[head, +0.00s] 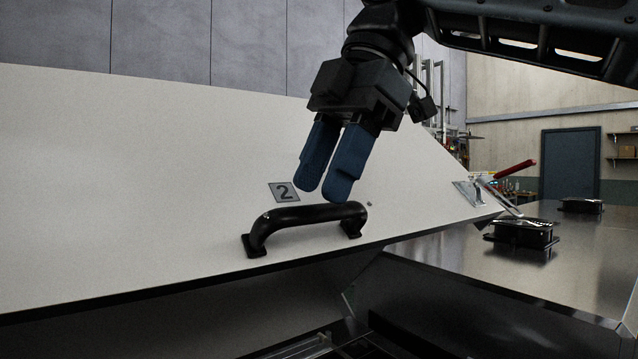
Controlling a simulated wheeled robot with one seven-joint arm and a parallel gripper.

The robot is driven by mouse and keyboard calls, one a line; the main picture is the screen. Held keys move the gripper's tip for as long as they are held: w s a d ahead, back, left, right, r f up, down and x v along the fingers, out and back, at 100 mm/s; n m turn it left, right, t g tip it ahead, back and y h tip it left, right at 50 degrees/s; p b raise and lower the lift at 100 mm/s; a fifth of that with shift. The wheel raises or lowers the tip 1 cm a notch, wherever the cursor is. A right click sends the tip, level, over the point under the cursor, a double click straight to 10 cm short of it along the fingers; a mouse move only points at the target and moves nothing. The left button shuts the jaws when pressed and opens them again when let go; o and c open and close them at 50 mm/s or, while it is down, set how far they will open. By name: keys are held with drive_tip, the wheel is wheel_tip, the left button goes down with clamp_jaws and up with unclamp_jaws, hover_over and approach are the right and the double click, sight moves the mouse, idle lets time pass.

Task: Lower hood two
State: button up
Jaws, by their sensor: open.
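Hood two (150,200) is a large white panel marked with a "2" plate (284,191). It is raised and tilted, with a dark gap under its lower edge. A black bar handle (305,214) is fixed near that lower edge. My gripper (322,192) has two blue fingers pointing down. In the picture its fingertips are just above the handle's bar, with a small gap between them. The gripper is open and holds nothing. I cannot tell how far the fingertips are from the hood's surface.
A metal surface (590,245) to the right bears two black box-shaped items, one nearer (522,236) and one farther (581,206). A red-handled lever (514,171) stands by the hood's right end. The dark opening (250,320) lies below the hood.

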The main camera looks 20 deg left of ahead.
drive_tip(key=shift+x, duration=1.15)
clamp_jaws()
